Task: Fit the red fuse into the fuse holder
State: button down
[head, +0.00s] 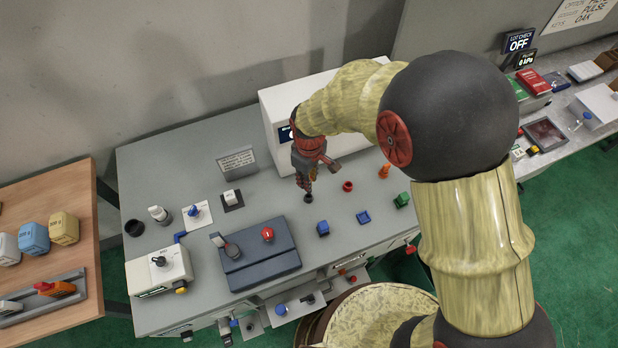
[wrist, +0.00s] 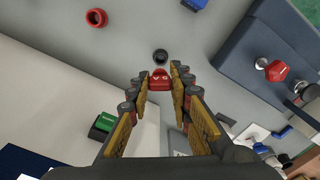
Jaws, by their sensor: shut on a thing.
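The red fuse (wrist: 160,80), with light lettering on its face, sits between the fingertips of my gripper (wrist: 162,73) in the wrist view. My gripper is shut on it. A round black socket (wrist: 160,56), which looks like the fuse holder, lies just beyond the fuse in that view. In the head view my gripper (head: 305,183) points down over the grey bench, and the black socket (head: 308,198) shows right below its tips. The fuse cannot be made out in the head view. I cannot tell whether fuse and socket touch.
A red ring socket (head: 348,186) and an orange piece (head: 384,171) stand to the right. A blue block (head: 323,229), a blue piece (head: 363,217) and a green block (head: 402,200) lie nearer the front edge. A dark console (head: 262,262) with a red knob is front left. A white cabinet (head: 275,105) stands behind.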

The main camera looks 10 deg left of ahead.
jog(key=shift+f+b, duration=1.35)
jog(key=shift+f, duration=0.95)
jog(key=shift+f+b, duration=0.85)
jog(key=shift+f, duration=0.65)
jog(key=c, duration=1.6)
grip_release()
jog(key=shift+o, duration=0.3)
jog(key=o, duration=0.4)
jog(key=shift+r, duration=0.15)
jog(key=shift+r+p, duration=2)
jog(key=shift+r, duration=0.95)
